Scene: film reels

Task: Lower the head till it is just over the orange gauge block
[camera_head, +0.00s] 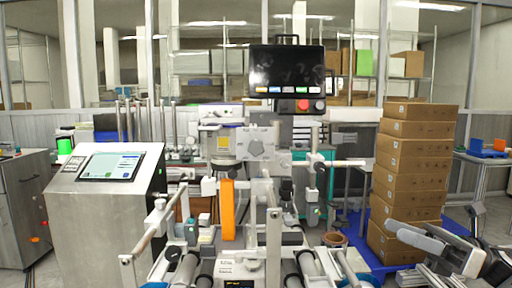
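The orange gauge block (228,210) stands upright as a tall narrow piece in the middle of the machine. A grey machine head (257,148) with a dark pointed knob on its face is above and to the right of the block. The gap between the head's underside and the block's top is hard to judge from this angle. My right gripper (408,234) is at the lower right, its grey fingers pointing left, well away from the head and block. I cannot tell whether its fingers are apart. My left gripper is not in view.
A black screen (287,70) with a red button hangs above the machine. A steel console (105,205) stands at the left. Stacked cardboard boxes (412,170) rest on a blue pallet (355,236) behind my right gripper. Rollers and rods fill the foreground.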

